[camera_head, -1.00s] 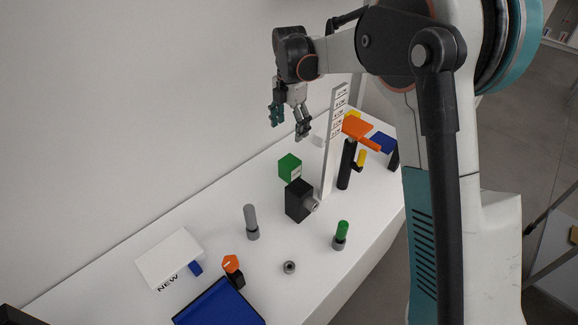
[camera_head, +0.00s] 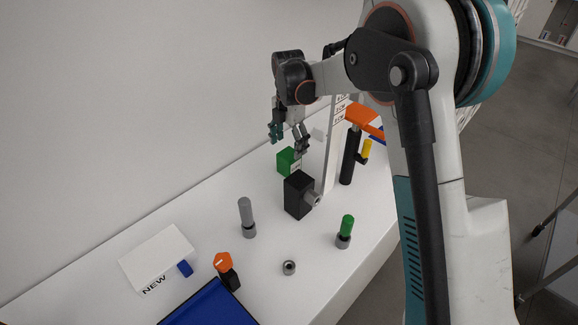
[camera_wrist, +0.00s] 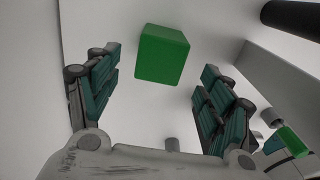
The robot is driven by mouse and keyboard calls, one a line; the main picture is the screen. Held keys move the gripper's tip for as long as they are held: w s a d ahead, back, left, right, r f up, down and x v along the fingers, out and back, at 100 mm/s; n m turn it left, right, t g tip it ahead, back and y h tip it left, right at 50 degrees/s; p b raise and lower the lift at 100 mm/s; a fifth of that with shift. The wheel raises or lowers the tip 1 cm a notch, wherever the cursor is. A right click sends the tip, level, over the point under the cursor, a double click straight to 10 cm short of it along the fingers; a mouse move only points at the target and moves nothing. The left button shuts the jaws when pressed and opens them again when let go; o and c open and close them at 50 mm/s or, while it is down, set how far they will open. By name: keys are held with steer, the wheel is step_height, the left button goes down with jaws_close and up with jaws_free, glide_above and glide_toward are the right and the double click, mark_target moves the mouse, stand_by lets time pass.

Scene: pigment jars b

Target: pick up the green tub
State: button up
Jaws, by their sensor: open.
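In the wrist view the tub (camera_wrist: 162,55) shows beyond and between the two fingers, touching neither. My gripper (camera_head: 289,141) is open and empty, pointing down above the tub. Its teal-padded fingers also show wide apart in the wrist view (camera_wrist: 158,95).
The black block (camera_head: 299,194) with a grey knob stands close in front of the tub. A tall white labelled board (camera_head: 333,150) rises just right of it. A green-topped grey cylinder (camera_head: 346,230) and a grey cylinder (camera_head: 247,217) stand nearer. The wall is behind.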

mark_target(289, 164)
step_height(289, 164, down, 9)
steer(key=b, duration=0.2)
steer(key=shift+d+f+b, duration=0.1)
steer(key=shift+f+b, duration=0.05)
steer(key=shift+b, duration=0.25)
steer(key=c, duration=1.2)
